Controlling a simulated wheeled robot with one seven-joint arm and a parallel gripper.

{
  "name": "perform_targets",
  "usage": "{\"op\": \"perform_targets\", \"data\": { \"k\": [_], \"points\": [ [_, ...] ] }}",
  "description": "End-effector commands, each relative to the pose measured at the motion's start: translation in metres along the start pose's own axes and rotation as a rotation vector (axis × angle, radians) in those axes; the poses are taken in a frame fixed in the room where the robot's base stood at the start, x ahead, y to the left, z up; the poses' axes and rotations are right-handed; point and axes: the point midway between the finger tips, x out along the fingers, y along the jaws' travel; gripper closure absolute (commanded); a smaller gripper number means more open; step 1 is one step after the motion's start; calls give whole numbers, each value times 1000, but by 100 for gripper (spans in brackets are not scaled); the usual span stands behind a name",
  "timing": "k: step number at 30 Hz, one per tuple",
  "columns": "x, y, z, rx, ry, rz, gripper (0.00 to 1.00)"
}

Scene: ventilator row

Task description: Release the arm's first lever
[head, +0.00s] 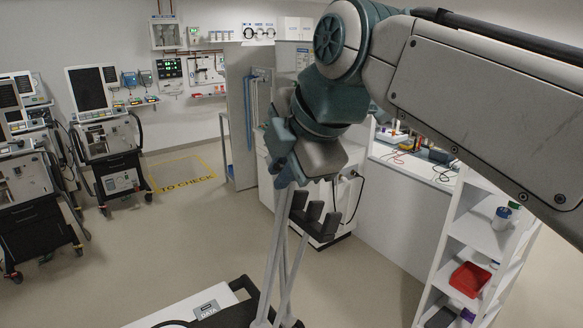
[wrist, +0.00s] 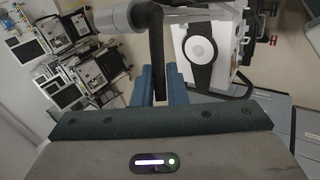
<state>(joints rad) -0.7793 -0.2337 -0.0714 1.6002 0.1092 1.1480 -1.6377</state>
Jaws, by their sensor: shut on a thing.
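My gripper (head: 284,172) is at the top end of a jointed support arm of pale grey tubes (head: 276,255). In the wrist view its two blue fingers (wrist: 160,84) are closed on a dark, narrow bar, the lever (wrist: 157,48). The lever runs from beside a grey cylindrical joint (wrist: 120,17) down between the fingers. In the head view my gripper covers the held lever. Several dark, upright prongs (head: 314,213) show just below my gripper; I cannot tell which are levers.
A white unit (head: 205,305) marked DATA is at the bottom. Ventilators (head: 105,130) stand at the left by the wall. A white shelf (head: 482,236) with a red bin (head: 469,279) is at the right. Open floor (head: 180,245) lies between. A white disc (wrist: 201,49) on a dark strap is beside the fingers.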

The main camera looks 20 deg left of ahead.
Motion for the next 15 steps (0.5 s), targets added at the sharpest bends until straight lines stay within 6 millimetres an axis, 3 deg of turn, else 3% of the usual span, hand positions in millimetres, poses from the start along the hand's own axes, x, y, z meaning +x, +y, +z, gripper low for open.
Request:
{"op": "perform_targets", "data": {
  "k": [6,7,9,15],
  "points": [
    [0,0,0,2,1,1,100],
    [0,0,0,2,1,1,80],
    [0,0,0,2,0,1,66],
    [0,0,1,2,-1,0,66]
  ]
}}
